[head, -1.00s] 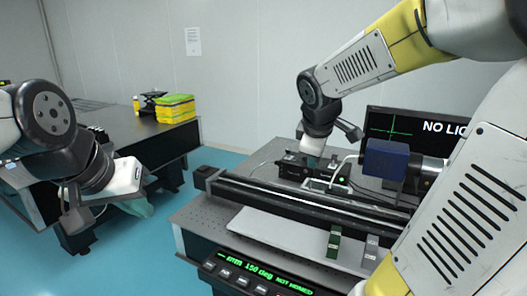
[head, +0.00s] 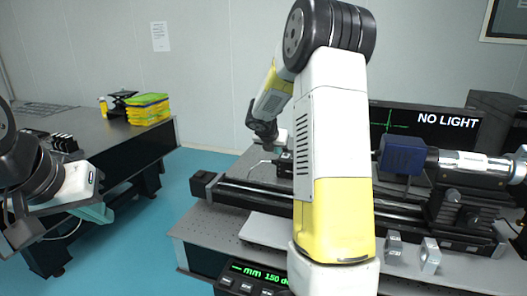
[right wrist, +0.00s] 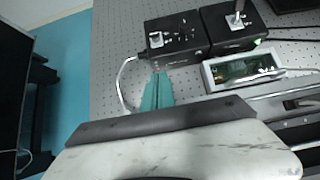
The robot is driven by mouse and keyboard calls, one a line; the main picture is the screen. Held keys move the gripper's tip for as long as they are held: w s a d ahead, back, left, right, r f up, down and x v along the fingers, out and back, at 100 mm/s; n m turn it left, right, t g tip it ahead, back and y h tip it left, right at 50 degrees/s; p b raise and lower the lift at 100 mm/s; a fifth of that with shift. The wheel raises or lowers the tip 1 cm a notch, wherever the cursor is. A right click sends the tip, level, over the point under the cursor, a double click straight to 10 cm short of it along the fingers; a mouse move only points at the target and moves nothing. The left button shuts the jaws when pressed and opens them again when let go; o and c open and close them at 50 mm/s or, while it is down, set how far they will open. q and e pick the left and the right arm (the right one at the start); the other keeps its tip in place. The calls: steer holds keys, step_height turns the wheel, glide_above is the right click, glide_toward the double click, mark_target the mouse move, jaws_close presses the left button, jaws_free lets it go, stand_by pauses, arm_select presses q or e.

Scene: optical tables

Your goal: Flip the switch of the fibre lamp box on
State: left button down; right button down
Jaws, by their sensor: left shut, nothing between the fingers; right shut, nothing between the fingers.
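In the right wrist view two black boxes stand side by side on the perforated table. The left box (right wrist: 190,47) has a pale bent tube or cable at its left side and a small light fitting on top. The right box (right wrist: 232,39) has an upright metal piece on top and a green light at its front corner. I cannot tell for sure which is the fibre lamp box, nor read its switch. My right gripper (right wrist: 157,92), with teal fingers, is shut and empty, just in front of the left box. My left gripper (head: 97,212) is shut and empty, away from the optical table.
A monitor (head: 440,119) reads "NO LIGHT". A long black rail (head: 250,195) crosses the optical table, with a blue block (head: 402,155) above it. My right arm hides the table's middle. A second table (head: 105,135) at left bears yellow-green stacked items (head: 147,109).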

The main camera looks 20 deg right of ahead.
mark_target(285, 150)
steer(key=shift+f, duration=0.1)
steer(key=w+d+f, duration=0.5)
steer(key=w+d, duration=0.1)
steer(key=w, duration=0.2)
steer(key=shift+d, duration=0.15)
